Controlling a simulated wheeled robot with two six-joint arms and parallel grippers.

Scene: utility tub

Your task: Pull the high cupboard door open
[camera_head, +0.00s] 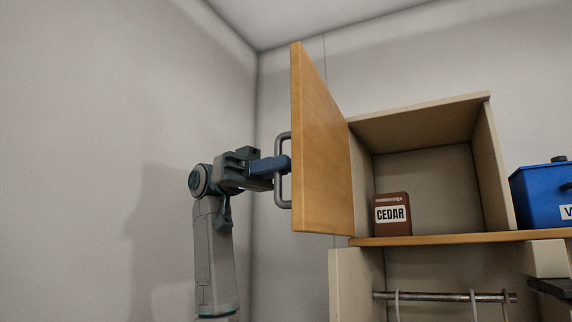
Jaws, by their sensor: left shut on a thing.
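The high cupboard (487,150) is at the right of the head view, with its wooden door (322,150) swung wide open to the left. The door hangs from the cupboard's left side. A grey bar handle (280,198) sits on the door's outer face, towards the free edge. My left gripper (280,166) reaches in from the left and is shut on the handle. The fingertips are partly hidden at the handle and door edge. My right gripper is not in the view.
A brown box marked CEDAR (392,214) stands inside the cupboard at lower left. A blue container (540,197) stands right of the cupboard on the wooden shelf (460,238). Below is a metal rail (445,296) with hooks. Bare walls are at left.

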